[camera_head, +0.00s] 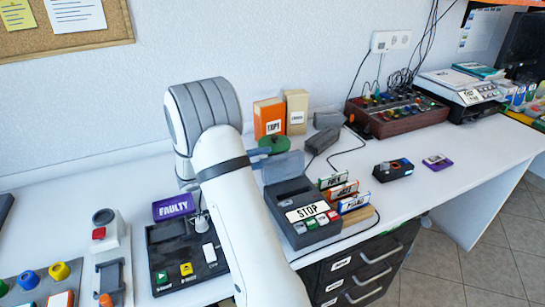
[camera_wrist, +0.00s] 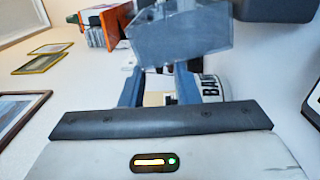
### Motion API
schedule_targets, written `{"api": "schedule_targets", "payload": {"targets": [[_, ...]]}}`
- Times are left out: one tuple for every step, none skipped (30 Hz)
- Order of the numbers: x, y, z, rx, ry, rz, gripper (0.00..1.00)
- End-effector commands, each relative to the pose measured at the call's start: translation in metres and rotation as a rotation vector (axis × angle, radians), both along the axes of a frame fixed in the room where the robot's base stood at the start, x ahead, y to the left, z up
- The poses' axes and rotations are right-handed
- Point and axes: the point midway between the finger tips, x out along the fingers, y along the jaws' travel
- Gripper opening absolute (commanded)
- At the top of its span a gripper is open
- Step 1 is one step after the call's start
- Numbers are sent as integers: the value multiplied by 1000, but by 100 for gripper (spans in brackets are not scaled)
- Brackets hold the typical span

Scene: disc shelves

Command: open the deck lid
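The dark grey deck (camera_head: 302,212) labelled STOP stands on the table right of my white arm, with several coloured keys along its front. A grey panel (camera_head: 283,167) stands raised at its back edge and looks like its lid. In the wrist view, a grey see-through panel (camera_wrist: 180,42), probably this lid, is just beyond my gripper. My gripper (camera_wrist: 160,92) has its two dark blue fingers apart, with a gap between them. In the head view my arm hides most of the gripper; a small blue-grey part shows left of the panel. Contact with the panel cannot be told.
A purple FAULTY bin (camera_head: 174,207) and a black button panel (camera_head: 187,257) are left of the deck. Labelled cassettes (camera_head: 340,190) stand close on its right. Orange and tan boxes (camera_head: 269,118) are behind. The table's right part has free room.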

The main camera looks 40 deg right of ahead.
Motion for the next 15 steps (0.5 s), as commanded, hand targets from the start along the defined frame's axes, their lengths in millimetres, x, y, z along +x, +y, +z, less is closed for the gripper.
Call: {"api": "schedule_targets", "payload": {"targets": [[-3, -9, 0, 0, 0, -2, 29], [-4, -13, 0, 1, 0, -3, 29], [-5, -17, 0, 1, 0, -2, 29], [-5, -21, 0, 1, 0, -2, 29], [-6, -23, 0, 0, 0, -1, 29], [-7, -26, 0, 0, 1, -2, 29], [-7, -28, 0, 1, 1, -2, 29], [-8, -29, 0, 1, 1, -1, 29], [-8, -31, 0, 1, 1, -1, 29], [-8, -31, 0, 1, 1, 0, 29], [-8, -31, 0, 1, 1, 0, 29], [-8, -32, 0, 1, 1, 0, 29], [-8, -32, 0, 1, 1, 0, 29], [-8, -32, 0, 1, 1, 0, 29], [-8, -32, 0, 1, 1, 0, 29]]}}
